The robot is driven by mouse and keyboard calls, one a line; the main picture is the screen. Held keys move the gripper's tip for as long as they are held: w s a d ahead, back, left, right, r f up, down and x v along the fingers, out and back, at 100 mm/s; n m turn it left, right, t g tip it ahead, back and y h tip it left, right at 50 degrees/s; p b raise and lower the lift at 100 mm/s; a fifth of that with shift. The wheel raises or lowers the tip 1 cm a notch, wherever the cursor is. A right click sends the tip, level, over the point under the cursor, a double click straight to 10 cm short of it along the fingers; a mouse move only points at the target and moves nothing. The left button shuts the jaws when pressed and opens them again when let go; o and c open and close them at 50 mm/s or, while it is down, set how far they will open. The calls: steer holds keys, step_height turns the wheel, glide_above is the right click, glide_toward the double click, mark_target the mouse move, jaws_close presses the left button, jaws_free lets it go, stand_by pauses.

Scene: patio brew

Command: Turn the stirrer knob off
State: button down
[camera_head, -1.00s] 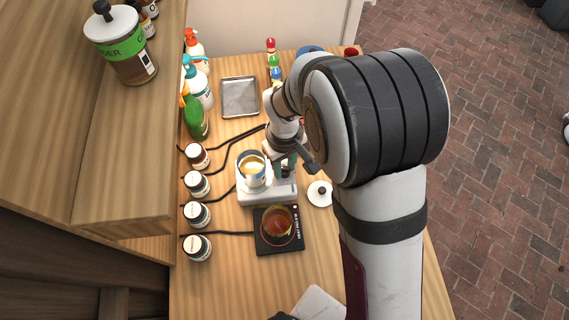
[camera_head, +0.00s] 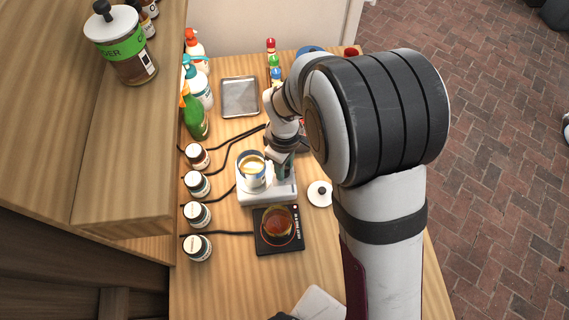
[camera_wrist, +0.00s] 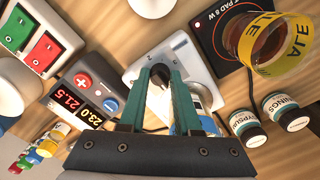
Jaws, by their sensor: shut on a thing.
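The stirrer is a white box (camera_head: 256,198) on the wooden table, with a metal can (camera_head: 252,175) of pale contents standing on it. In the wrist view, its white housing (camera_wrist: 183,52) carries a dark stirrer knob (camera_wrist: 159,75). My gripper (camera_wrist: 161,78) has its two teal fingers on either side of the knob and is shut on it. In the head view my gripper (camera_head: 284,170) is down at the stirrer's right side, and the knob is hidden there. I cannot read the knob's setting.
A black heating pad (camera_head: 265,240) with an amber-filled glass vessel (camera_head: 277,222) sits just in front of the stirrer. Several lidded jars (camera_head: 198,184) line the left. A red-and-blue-button controller (camera_wrist: 88,88) and a red-green switch box (camera_wrist: 37,40) lie near the gripper.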

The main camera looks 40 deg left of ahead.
steer(key=c, duration=0.6)
jaws_free()
steer(key=shift+r, duration=0.1)
step_height(320, 180, up, 16)
steer(key=shift+f, duration=0.2)
